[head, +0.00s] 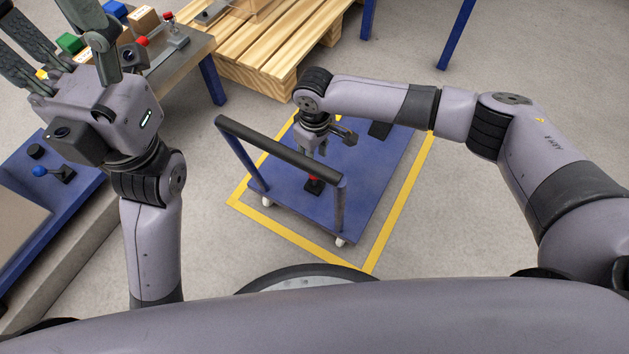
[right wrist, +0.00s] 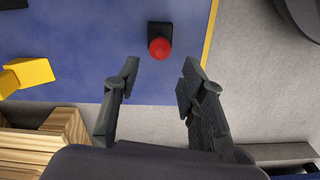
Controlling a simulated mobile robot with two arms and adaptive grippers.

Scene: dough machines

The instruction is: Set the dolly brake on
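The blue dolly (head: 365,190) stands on the floor with a black push handle (head: 265,148). Its brake is a red knob (head: 313,184) on a small black base on the deck near the handle. In the right wrist view the red knob (right wrist: 159,47) sits on its black base (right wrist: 159,30), just beyond and between my fingertips. My right gripper (head: 319,149) is above the deck, behind the handle bar; in the right wrist view it (right wrist: 160,76) is open and empty, apart from the knob. My left gripper (head: 58,40) is raised at upper left, fingers spread and empty.
Yellow floor tape (head: 402,203) frames the dolly. A wooden pallet (head: 265,50) is behind it. A bench (head: 183,60) with small coloured blocks and a blue machine (head: 75,205) stand left. A yellow object (right wrist: 28,74) shows in the right wrist view. Floor at right is clear.

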